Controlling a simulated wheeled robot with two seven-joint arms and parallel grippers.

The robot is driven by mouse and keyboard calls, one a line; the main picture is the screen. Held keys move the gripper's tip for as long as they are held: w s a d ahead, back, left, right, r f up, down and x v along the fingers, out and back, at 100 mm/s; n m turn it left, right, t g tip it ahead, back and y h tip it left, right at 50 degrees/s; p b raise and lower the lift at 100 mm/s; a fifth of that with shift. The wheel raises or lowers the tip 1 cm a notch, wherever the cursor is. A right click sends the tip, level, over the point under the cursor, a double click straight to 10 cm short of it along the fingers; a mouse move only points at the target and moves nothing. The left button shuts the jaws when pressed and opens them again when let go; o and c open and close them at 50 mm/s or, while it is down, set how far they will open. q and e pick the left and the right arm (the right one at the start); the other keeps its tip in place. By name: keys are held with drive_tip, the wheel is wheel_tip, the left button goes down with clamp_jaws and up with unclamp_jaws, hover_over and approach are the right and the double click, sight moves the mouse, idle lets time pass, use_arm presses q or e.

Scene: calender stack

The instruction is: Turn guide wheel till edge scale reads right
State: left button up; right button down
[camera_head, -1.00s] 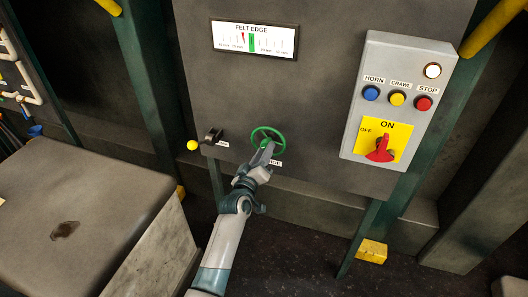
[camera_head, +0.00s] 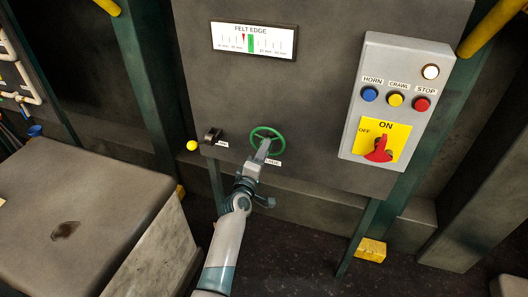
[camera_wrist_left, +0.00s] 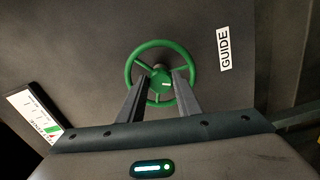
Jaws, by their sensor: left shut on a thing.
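The green guide wheel (camera_head: 279,135) is mounted low on the grey panel, with a GUIDE label beside it. My left gripper (camera_head: 264,147) reaches it from below and is shut on the wheel. In the left wrist view the fingers (camera_wrist_left: 160,80) lie on both sides of the hub of the wheel (camera_wrist_left: 163,44). The FELT EDGE scale (camera_head: 254,40) is at the top of the panel. Its red pointer (camera_head: 243,36) stands just left of the green band (camera_head: 250,43). Part of the scale also shows in the left wrist view (camera_wrist_left: 36,115). My right gripper is not in view.
A black lever with a yellow knob (camera_head: 192,145) sits left of the wheel. A grey control box (camera_head: 350,130) with horn, crawl and stop buttons and a red switch (camera_head: 378,150) is at right. A grey block (camera_head: 110,190) stands at lower left.

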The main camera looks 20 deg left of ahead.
use_arm(q)
drive_tip(key=shift+f, duration=0.15)
drive_tip(key=o, duration=1)
drive_tip(key=shift+o, duration=0.2)
drive_tip(key=shift+s, duration=0.15)
drive_tip(key=s+p, duration=0.4)
drive_tip(key=s, duration=1.3)
drive_tip(key=shift+a+p, duration=0.3)
